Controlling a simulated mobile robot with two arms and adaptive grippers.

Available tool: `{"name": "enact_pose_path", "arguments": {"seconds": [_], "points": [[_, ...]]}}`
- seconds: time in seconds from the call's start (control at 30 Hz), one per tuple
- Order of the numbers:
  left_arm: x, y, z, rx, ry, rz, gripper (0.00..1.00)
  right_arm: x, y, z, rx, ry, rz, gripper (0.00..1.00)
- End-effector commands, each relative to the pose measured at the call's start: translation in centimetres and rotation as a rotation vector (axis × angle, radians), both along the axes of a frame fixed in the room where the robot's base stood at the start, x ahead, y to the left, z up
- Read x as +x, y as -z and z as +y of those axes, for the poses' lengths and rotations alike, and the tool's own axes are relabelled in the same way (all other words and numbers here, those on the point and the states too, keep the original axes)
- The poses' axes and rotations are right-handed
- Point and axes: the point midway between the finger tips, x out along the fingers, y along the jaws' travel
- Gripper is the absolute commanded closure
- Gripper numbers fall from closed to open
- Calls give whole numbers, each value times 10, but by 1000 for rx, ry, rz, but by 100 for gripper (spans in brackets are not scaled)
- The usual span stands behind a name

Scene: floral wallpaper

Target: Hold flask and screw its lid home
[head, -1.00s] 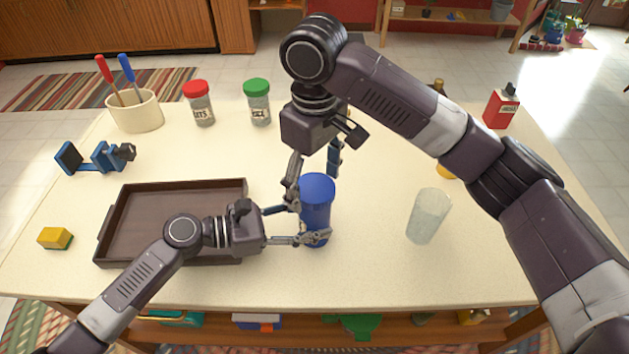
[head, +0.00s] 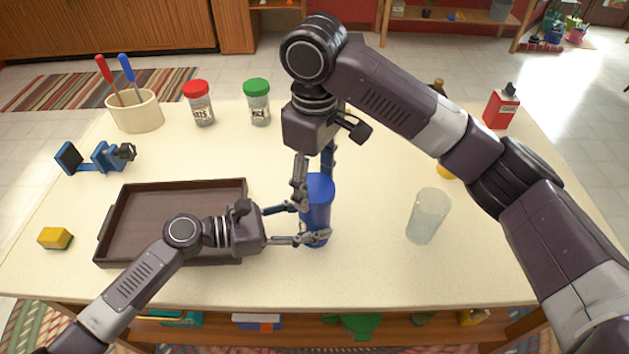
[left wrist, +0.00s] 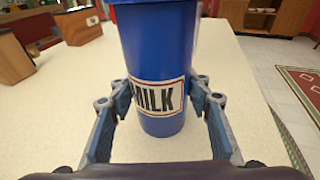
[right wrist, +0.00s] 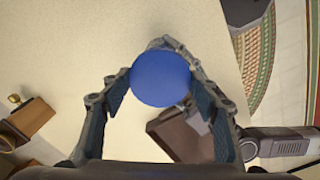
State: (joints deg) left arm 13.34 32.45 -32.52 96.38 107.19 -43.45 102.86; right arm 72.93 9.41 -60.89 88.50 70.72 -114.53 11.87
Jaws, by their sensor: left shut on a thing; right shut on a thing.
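The blue flask (head: 316,218) stands upright on the table in front of me, with a MILK label in the left wrist view (left wrist: 158,97). My left gripper (head: 309,226) is shut on the flask body from the left, a finger on each side. The round blue lid (head: 319,187) sits on top of the flask; it shows as a disc in the right wrist view (right wrist: 160,79). My right gripper (head: 314,178) points down from above and is shut on the lid, a finger on either side. The thread between lid and flask cannot be seen.
A brown tray (head: 107,222) lies just left of the flask, partly under my left arm. A clear glass (head: 428,217) stands to the right. Red-lidded (head: 200,108) and green-lidded jars (head: 258,106) stand behind. A yellow-green sponge (head: 55,238) lies far left. The front edge is clear.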

Motion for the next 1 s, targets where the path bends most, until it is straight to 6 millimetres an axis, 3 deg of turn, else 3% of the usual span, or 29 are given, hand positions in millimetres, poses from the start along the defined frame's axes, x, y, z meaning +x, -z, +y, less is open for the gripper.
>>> {"name": "enact_pose_path", "arguments": {"seconds": [0.17,0.8,1.0], "points": [[0,0,0,0,1,0,78,0,0,0,0,123,0,62],[0,0,0,0,1,0,78,0,0,0,0,965,-1,62],[0,0,0,0,0,0,78,0,0,0,0,1099,-1,62]]}}
